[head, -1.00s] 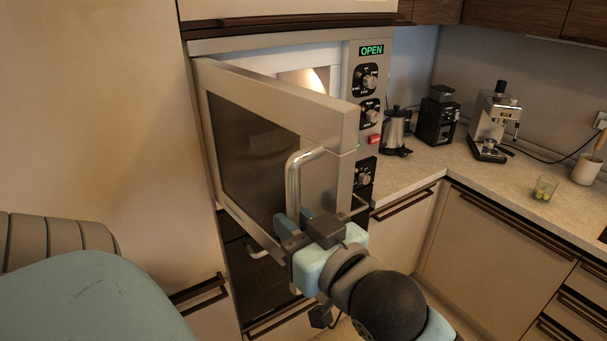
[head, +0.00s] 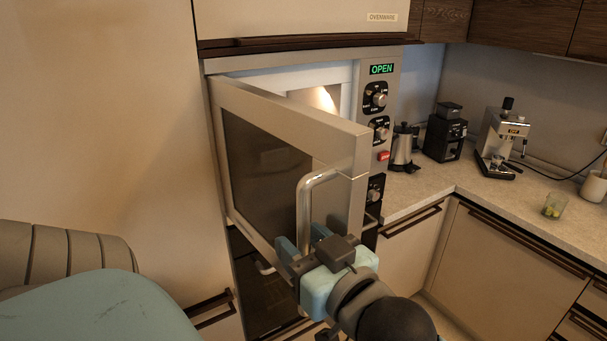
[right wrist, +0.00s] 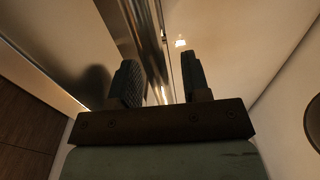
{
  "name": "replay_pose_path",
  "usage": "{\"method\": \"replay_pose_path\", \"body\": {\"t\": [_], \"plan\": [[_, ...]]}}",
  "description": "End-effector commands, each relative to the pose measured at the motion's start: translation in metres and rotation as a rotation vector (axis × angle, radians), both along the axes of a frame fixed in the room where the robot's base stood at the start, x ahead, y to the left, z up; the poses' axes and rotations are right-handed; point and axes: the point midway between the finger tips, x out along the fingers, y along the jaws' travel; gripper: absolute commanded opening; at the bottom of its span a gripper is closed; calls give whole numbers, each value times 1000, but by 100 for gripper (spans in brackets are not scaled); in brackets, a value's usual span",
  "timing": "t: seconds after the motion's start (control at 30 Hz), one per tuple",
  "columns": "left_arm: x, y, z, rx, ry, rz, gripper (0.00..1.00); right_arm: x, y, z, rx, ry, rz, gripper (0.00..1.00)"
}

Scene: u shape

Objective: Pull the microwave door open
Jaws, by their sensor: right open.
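The microwave door (head: 290,115) stands ajar, swung out from its left side. A lit white interior (head: 275,82) shows through the gap above it, and the display (head: 382,69) reads OPEN. A curved metal handle (head: 304,205) runs down the door's free right side. My right gripper (head: 307,242) is at the handle's lower part, with its open fingers on either side of the bar. In the right wrist view, the two dark fingers (right wrist: 160,80) are apart, with shiny metal visible behind and between them. Whether they touch the bar is unclear. My left gripper is out of view.
The microwave is built into a tall cabinet (head: 130,120), with a drawer handle (head: 208,305) lower down. To the right, a counter (head: 425,190) holds a kettle (head: 402,150), a grinder (head: 445,135), an espresso machine (head: 502,140) and a glass (head: 554,205).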

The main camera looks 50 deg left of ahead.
Motion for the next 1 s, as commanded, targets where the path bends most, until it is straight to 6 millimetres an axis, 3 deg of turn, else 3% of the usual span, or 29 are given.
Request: {"method": "replay_pose_path", "body": {"t": [0.3,0.43,1.0], "plan": [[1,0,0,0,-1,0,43,0,-1,-1,-2,0,-1,43],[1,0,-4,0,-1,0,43,0,-10,-3,-3,0,-1,43],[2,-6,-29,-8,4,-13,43,-7,-123,-3,-1,-1,-1,43]]}}
